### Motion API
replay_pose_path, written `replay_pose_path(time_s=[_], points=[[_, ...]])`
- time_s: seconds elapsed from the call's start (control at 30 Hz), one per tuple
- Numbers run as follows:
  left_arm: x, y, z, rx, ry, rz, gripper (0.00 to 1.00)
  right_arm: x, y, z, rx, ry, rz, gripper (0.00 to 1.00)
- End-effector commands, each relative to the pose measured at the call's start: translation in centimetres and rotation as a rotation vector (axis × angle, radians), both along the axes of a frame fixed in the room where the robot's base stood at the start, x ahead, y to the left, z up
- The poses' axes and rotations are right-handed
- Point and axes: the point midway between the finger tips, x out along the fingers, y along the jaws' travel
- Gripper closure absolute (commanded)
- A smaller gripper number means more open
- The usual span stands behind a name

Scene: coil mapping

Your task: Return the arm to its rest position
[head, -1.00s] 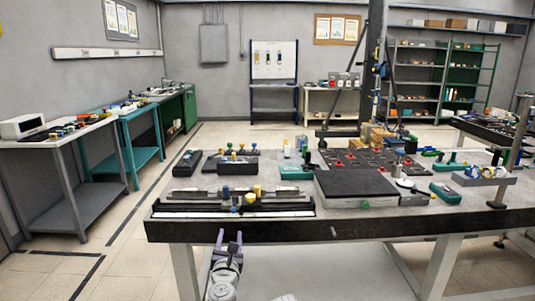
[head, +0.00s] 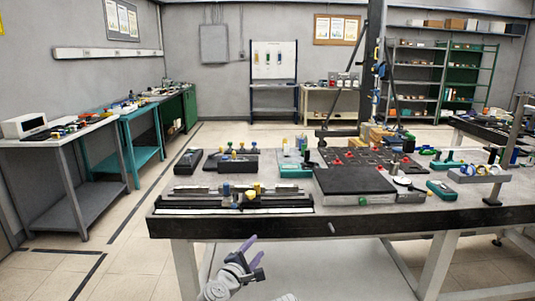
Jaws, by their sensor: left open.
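My left gripper (head: 258,257) is low in the head view, in front of the workbench (head: 330,226) and below its top edge. Its purple and dark fingers are apart, tilted toward the right, with nothing between them. It touches nothing that I can see. My left arm comes up from the bottom edge of the picture. My right gripper is out of view.
The bench bears a rail fixture (head: 235,201), a black plate (head: 354,179), a dark board with red parts (head: 370,157) and teal boxes (head: 294,171). Floor on the left (head: 140,262) is clear. Side tables (head: 55,143) stand along the left wall.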

Motion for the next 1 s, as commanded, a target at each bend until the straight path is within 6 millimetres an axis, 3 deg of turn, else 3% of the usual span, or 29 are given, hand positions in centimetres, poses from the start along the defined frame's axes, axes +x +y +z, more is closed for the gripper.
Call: replay_pose_path(time_s=[0.13,0.23,0.4,0.5,0.7,1.0], points=[[-2.3,-1.0,-4.9,0.442,0.032,-0.246,0.47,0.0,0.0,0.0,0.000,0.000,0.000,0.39],[-5.1,0.0,-9.5,0.780,0.088,-0.465,0.47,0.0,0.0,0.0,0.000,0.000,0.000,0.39],[-10.1,4.4,-15.4,1.193,0.220,-0.805,0.47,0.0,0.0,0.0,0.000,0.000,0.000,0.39],[-12.8,7.5,-17.3,1.345,0.305,-0.977,0.47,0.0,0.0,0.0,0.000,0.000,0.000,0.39],[-17.9,13.2,-18.8,1.527,0.487,-1.287,0.47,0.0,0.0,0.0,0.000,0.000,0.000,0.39],[-19.3,10.1,-12.0,1.570,0.464,-1.387,0.47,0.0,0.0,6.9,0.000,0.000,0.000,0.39]])
